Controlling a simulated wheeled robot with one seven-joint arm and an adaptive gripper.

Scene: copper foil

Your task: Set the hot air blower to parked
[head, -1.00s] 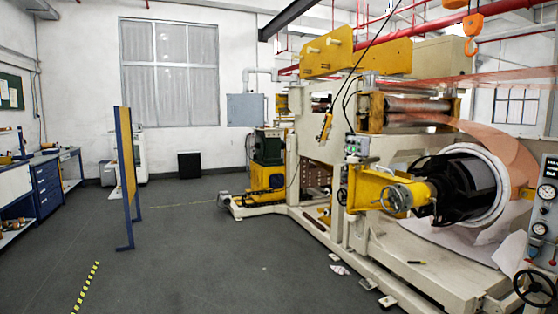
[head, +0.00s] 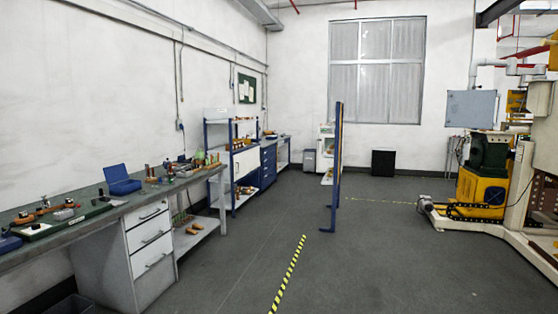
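I cannot make out a hot air blower in the head view. Small tools and parts lie on the long workbench (head: 125,208) at the left, too small to tell apart. A blue open case (head: 122,181) stands on that bench. My gripper is not in view.
A blue shelf rack (head: 222,172) and a blue drawer cabinet (head: 268,165) stand beyond the bench. A blue-framed panel (head: 337,165) stands upright mid-room. Yellow-black floor tape (head: 289,272) runs along the open grey floor. Yellow-green machinery (head: 484,178) stands at the right.

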